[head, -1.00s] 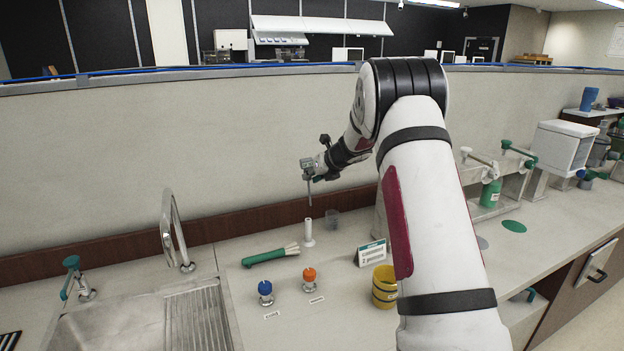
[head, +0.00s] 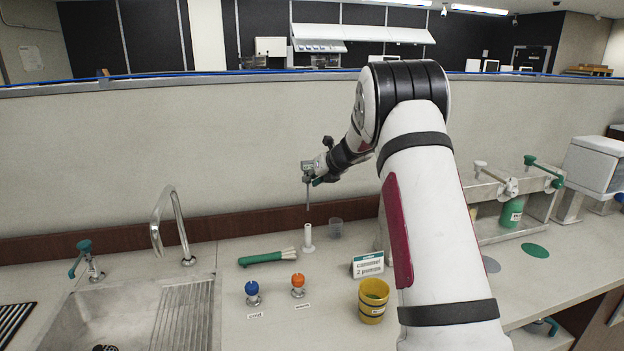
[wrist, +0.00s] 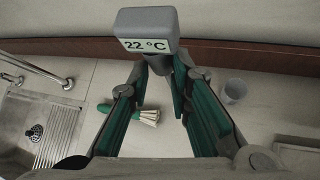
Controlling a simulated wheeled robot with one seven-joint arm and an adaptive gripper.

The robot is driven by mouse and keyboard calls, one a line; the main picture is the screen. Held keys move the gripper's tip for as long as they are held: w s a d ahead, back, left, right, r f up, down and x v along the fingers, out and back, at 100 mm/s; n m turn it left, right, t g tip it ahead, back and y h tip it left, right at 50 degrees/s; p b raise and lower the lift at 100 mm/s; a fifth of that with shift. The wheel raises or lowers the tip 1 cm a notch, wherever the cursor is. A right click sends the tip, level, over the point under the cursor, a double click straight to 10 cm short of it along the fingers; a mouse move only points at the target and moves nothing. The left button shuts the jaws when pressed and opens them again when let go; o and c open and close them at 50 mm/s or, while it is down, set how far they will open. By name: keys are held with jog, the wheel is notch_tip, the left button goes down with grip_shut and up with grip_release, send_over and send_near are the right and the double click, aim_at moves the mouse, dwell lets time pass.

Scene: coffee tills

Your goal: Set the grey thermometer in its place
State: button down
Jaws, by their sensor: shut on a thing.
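The grey thermometer (head: 307,192) hangs from my gripper (head: 314,175), its thin probe pointing down. Its grey head (wrist: 147,20) reads 22 °C in the wrist view. My gripper (wrist: 165,72) is shut on the thermometer near its head. A slim white upright tube (head: 308,240) on a round foot stands on the counter below. In the head view the probe's lower end appears just above the tube's top, apart from it. The wrist view does not clearly show the tube or the probe.
A clear cup (head: 335,228) stands just right of the tube, and a green-handled brush (head: 268,257) lies to its left. Blue (head: 252,291) and orange (head: 298,284) knobs, a sign (head: 368,264) and a yellow cup (head: 373,301) stand in front. The sink (head: 120,318) is at left.

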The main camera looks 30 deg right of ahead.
notch_tip(320, 180, down, 4)
jog(key=shift+f+b, duration=0.25)
jog(key=shift+b, duration=0.8)
jog(key=shift+f+b, duration=1.05)
jog(key=shift+f, duration=0.7)
jog(key=shift+f+b, duration=0.3)
jog(key=shift+b, duration=0.25)
jog(key=shift+f, duration=0.35)
jog(key=shift+f+b, duration=3)
jog(key=shift+b, duration=0.05)
jog(key=c, duration=1.4)
grip_release()
